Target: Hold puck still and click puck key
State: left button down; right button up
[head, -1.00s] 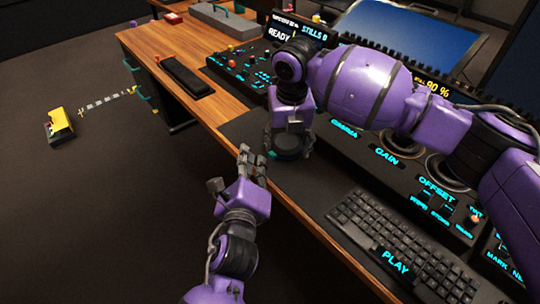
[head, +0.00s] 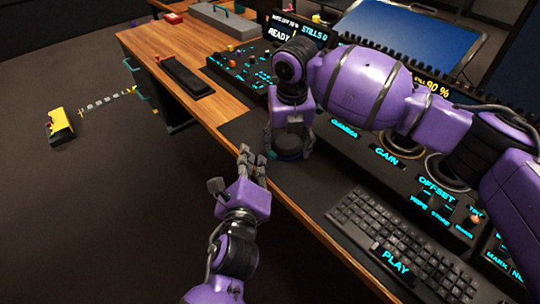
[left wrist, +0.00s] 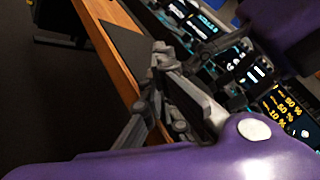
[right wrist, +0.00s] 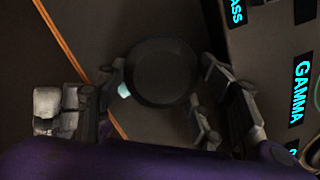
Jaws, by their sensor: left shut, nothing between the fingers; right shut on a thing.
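The puck (head: 290,152) is a dark round disc on the dark mat (head: 243,128) near the desk's front edge. In the right wrist view the puck (right wrist: 160,72) lies between my right gripper's fingers (right wrist: 160,95), with a small pale cyan key (right wrist: 124,91) on its left side. My right gripper (head: 290,140) comes down over the puck from above and is shut on it. My left gripper (head: 250,155) is shut and empty, just left of the puck at the desk edge. In the left wrist view its fingertips (left wrist: 163,58) are together; the puck cannot be made out there.
A black keyboard (head: 385,230) lies on the desk to the lower right. The console panel (head: 385,155) with glowing labels runs behind the mat. A black wrist rest (head: 186,77) lies on bare wood at left. A yellow box (head: 60,127) stands on the floor.

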pick_arm(q)
jog(key=shift+w+d, duration=0.25)
jog(key=shift+w+d, duration=0.4)
jog(key=shift+d, duration=0.05)
dwell(0.9)
dwell(0.3)
jog(key=shift+s+a, duration=0.7)
jog(key=shift+a, duration=0.05)
jog(key=shift+s, duration=0.1)
jog(key=s+a, duration=0.3)
jog(key=shift+s+a, duration=0.15)
jog(key=shift+a, duration=0.15)
dwell(0.6)
